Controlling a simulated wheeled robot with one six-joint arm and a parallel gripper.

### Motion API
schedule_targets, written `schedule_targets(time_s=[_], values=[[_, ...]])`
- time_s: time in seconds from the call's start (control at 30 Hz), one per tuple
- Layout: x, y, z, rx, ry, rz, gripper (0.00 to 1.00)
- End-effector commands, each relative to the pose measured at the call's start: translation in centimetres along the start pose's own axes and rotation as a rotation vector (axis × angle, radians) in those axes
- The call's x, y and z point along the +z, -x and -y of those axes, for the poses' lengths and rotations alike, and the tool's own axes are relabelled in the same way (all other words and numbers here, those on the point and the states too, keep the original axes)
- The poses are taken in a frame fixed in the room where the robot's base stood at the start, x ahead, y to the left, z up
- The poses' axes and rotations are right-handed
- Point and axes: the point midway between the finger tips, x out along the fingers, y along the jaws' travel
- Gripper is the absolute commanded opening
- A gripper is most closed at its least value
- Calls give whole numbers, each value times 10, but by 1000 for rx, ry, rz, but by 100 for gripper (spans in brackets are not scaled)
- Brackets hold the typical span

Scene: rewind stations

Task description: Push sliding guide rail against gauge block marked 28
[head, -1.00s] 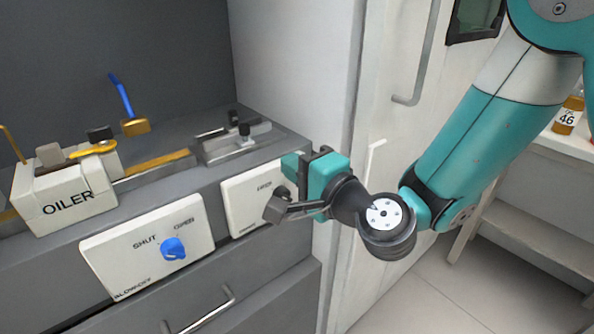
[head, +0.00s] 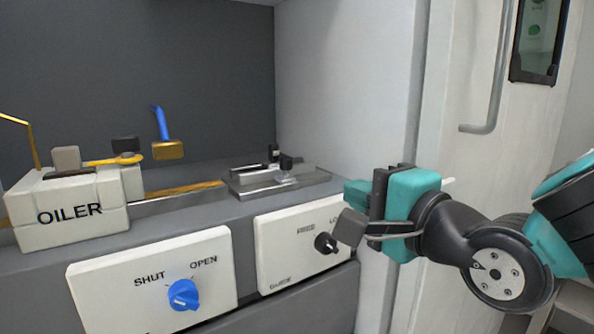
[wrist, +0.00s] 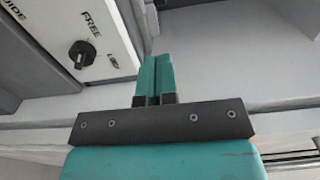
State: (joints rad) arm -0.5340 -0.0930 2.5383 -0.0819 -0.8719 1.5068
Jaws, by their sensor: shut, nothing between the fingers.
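A metal slide assembly (head: 278,180) with small black-topped knobs sits on the grey counter, at the right end of a brass-coloured strip. It looks like the guide with its sliding rail, but the separate parts are too small to tell apart. I see no block with a readable 28. My gripper (head: 357,194) is to the right of the assembly, at the counter's right end, apart from it. In the wrist view my gripper (wrist: 153,62) shows its two teal fingers shut together with nothing between them.
The white guide panel (head: 292,262) has a black FREE/LOCK knob (head: 325,243), close to my gripper; it also shows in the wrist view (wrist: 82,54). A SHUT/OPEN panel has a blue knob (head: 183,294). The OILER box (head: 70,213) stands left. A pale wall (head: 350,90) rises behind.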

Motion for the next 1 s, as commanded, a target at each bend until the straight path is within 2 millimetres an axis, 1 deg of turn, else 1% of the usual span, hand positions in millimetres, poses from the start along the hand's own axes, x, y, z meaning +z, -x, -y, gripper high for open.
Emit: schedule_targets(time_s=[0.03,0.13,0.33,0.4,0.67,0.7,0.8,1.0], values=[[4,-5,7,6,1,9,0],[8,-12,8,7,2,18,0],[8,-23,8,7,-2,14,0],[10,-30,4,11,0,22,0],[8,-50,6,3,-3,13,0],[10,-60,10,-1,-1,15,0],[9,-78,10,-2,-1,14,0],[7,-110,8,0,-2,9,0]])
